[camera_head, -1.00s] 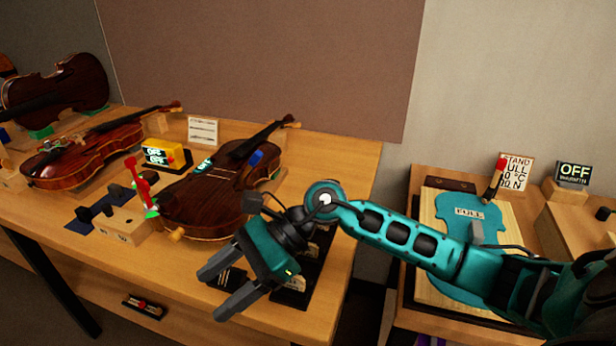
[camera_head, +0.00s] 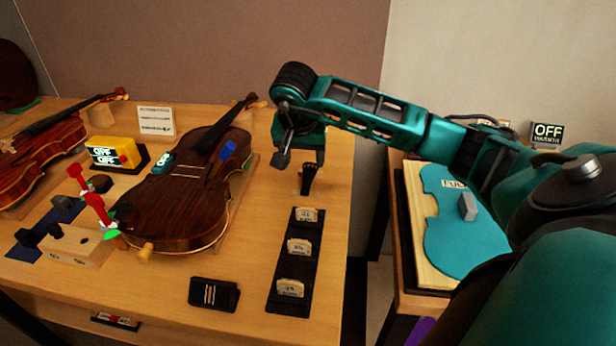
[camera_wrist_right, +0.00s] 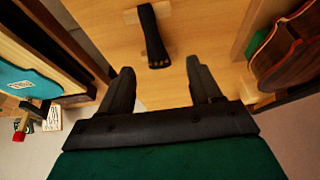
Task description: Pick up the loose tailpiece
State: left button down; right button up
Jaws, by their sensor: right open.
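The loose tailpiece (camera_head: 308,180) is a small black tapered piece lying on the wooden bench, right of the middle violin. It also shows in the right wrist view (camera_wrist_right: 152,34), just beyond and between my fingertips. My right gripper (camera_head: 301,158) is above and a little behind the tailpiece in the head view, pointing down at the bench. Its two dark fingers (camera_wrist_right: 160,66) are spread and empty, apart from the tailpiece. My arm and gripper hide some of the bench behind. My left gripper is not in view.
The middle violin (camera_head: 185,190) lies to the left. A black rack (camera_head: 280,262) with several bridges stands in front of the tailpiece. A dark block (camera_head: 214,293) lies left of the rack. The bench's right edge is close, with a lower side table (camera_head: 412,270) beyond.

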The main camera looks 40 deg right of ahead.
aim_at(308, 175)
jog(key=x, duration=0.3)
jog(key=s+x, duration=0.1)
jog(key=shift+w+d+f, duration=0.1)
jog(key=shift+f, duration=0.4)
jog(key=shift+w+d+f, duration=0.15)
jog(key=shift+w+f, duration=0.05)
jog(key=shift+f, duration=0.2)
jog(key=c, duration=1.1)
jog(key=shift+r, duration=0.1)
